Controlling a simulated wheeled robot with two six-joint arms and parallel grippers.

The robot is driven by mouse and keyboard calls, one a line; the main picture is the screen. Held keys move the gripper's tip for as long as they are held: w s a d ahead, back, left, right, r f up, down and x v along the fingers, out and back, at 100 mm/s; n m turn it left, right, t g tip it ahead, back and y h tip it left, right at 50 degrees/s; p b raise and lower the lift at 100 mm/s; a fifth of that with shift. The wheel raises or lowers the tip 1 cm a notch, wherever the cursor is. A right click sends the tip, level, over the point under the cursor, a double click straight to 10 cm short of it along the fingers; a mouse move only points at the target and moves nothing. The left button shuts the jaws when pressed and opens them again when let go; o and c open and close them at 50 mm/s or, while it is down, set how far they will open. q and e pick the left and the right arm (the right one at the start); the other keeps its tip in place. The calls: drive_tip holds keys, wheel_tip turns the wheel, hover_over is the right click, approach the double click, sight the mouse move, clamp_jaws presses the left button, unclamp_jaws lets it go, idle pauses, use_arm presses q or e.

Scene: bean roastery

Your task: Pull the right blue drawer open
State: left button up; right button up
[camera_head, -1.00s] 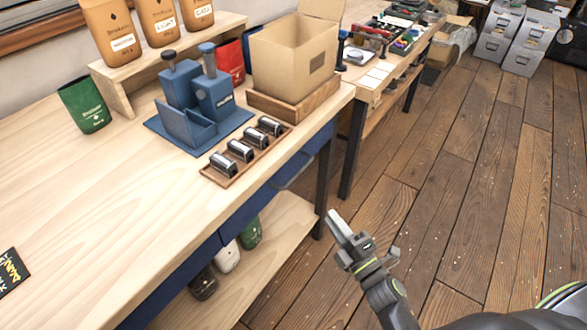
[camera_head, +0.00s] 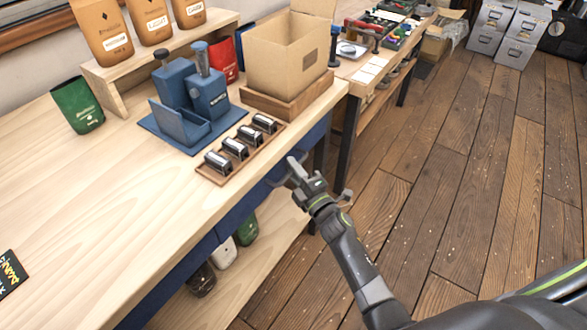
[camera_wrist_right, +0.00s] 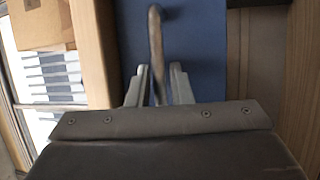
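The right blue drawer (camera_head: 316,137) sits under the front edge of the wooden table and looks closed. Its grey bar handle is largely covered by my right gripper (camera_head: 298,174) in the head view. In the right wrist view the blue drawer front (camera_wrist_right: 207,50) fills the middle, and the handle (camera_wrist_right: 155,40) stands out from it. My right gripper (camera_wrist_right: 160,88) is open there, with a finger on either side of the handle's near end and small gaps visible. My left gripper is not in view.
The table (camera_head: 110,200) carries a blue tamping station (camera_head: 195,95), a wooden tray of metal cylinders (camera_head: 213,176) and an open cardboard box (camera_head: 288,60) near the edge. A lower shelf (camera_head: 265,240) holds bags. The wooden floor at right is clear.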

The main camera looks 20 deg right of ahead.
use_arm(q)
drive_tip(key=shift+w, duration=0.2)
use_arm(e)
drive_tip(key=shift+w, duration=0.1)
clamp_jaws()
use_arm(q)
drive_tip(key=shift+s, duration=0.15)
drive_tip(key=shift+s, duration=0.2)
